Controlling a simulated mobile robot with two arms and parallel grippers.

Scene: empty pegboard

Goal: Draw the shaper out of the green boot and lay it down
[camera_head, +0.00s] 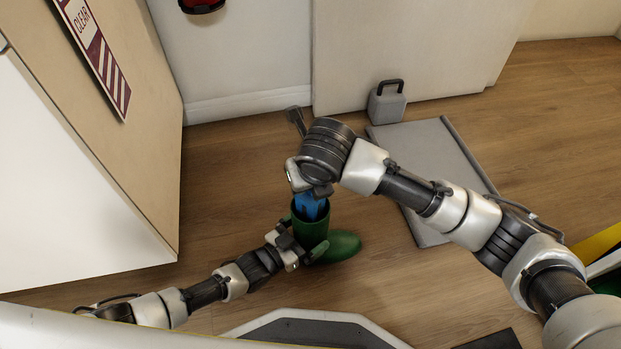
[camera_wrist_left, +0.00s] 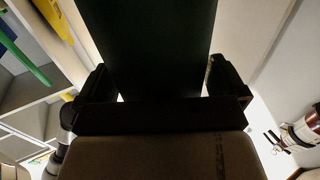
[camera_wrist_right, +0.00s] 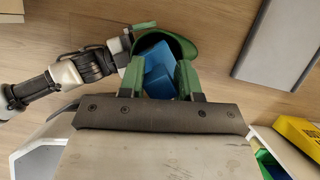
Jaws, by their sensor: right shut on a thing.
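The shaper's lower part is hidden inside the boot.
A grey flat panel (camera_head: 433,165) lies on the floor to the right, with a grey handled block (camera_head: 387,103) behind it. A tan cabinet (camera_head: 120,140) stands at the left. Bare floor (camera_head: 230,180) shows left of the boot.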

